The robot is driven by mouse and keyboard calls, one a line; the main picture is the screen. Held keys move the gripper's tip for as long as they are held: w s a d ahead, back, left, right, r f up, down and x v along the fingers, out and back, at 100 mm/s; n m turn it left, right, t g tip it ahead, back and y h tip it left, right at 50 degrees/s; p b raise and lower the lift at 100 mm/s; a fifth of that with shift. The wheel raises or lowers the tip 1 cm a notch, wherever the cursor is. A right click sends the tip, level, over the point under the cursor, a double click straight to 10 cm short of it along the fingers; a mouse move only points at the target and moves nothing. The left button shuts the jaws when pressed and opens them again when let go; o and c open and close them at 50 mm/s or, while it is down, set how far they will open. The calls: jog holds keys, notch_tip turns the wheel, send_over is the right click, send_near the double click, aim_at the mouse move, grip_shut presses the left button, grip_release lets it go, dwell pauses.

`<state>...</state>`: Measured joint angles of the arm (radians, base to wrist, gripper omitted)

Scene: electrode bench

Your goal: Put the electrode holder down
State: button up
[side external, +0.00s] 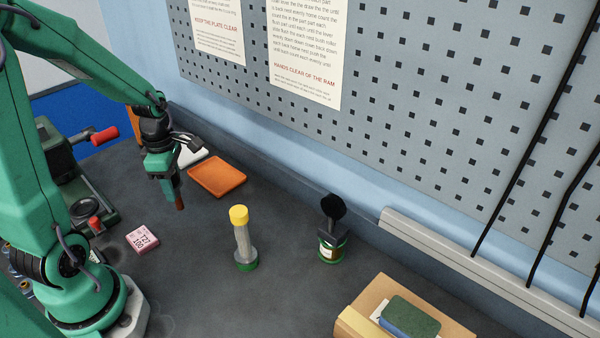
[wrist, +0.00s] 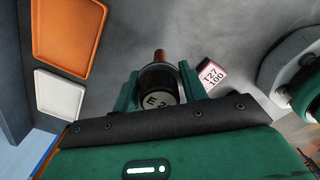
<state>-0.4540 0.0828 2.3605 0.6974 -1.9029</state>
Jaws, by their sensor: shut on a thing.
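My gripper (side external: 166,182) is shut on the electrode holder, a dark round body with a copper-coloured tip (side external: 179,203) that points down in the side view. In the wrist view the holder (wrist: 158,82) sits between the two green fingers of my gripper (wrist: 159,88), with a pale marked disc facing the camera and the copper tip beyond it. The holder hangs above the dark bench (side external: 190,290), left of the orange tray. Most of its body is hidden by the fingers in the side view.
An orange tray (side external: 217,176) and a white tray (wrist: 60,95) lie near my gripper. A pink block (side external: 142,239) marked T27 lies nearby. A yellow-capped tube (side external: 241,240) and a black-topped jar (side external: 333,232) stand to the right. A green machine (side external: 75,180) stands left.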

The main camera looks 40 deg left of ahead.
jog(key=shift+f, duration=1.8)
jog(key=shift+f, duration=0.1)
jog(key=o, duration=1.1)
jog(key=shift+o, duration=0.2)
notch_tip(320, 180, up, 12)
jog(key=shift+r, duration=0.15)
jog(key=shift+d, duration=0.1)
